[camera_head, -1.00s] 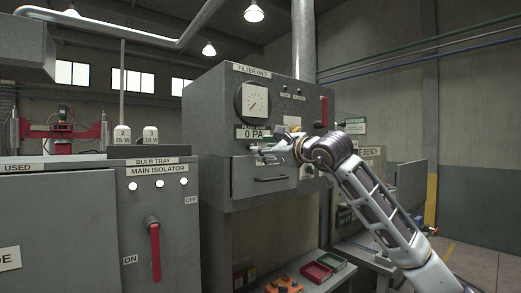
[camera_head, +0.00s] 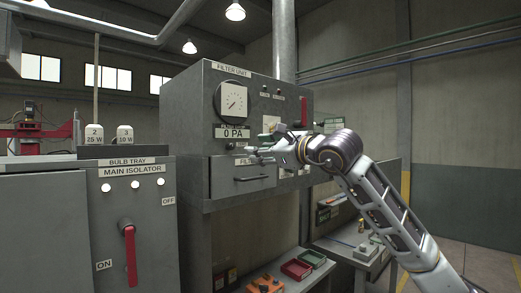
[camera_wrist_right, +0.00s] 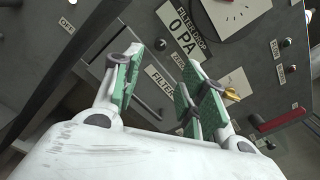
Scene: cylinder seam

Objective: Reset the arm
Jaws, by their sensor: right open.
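My right gripper (camera_head: 256,153) is in front of the grey filter unit (camera_head: 196,125), just below the 0 PA display (camera_head: 234,133) in the head view. In the right wrist view my right gripper (camera_wrist_right: 163,85) shows its green-padded fingers spread apart, with nothing between them. Beyond the fingers is the tilted front of the filter unit (camera_wrist_right: 250,65). I cannot tell whether the fingers touch it. My right arm reaches in from the lower right. My left gripper is not in view.
The main isolator cabinet (camera_head: 95,220) with a red handle (camera_head: 130,255) stands at left, bulb tray (camera_head: 125,152) on top. A drawer handle (camera_head: 250,179) is below the gripper. Open floor shows at right.

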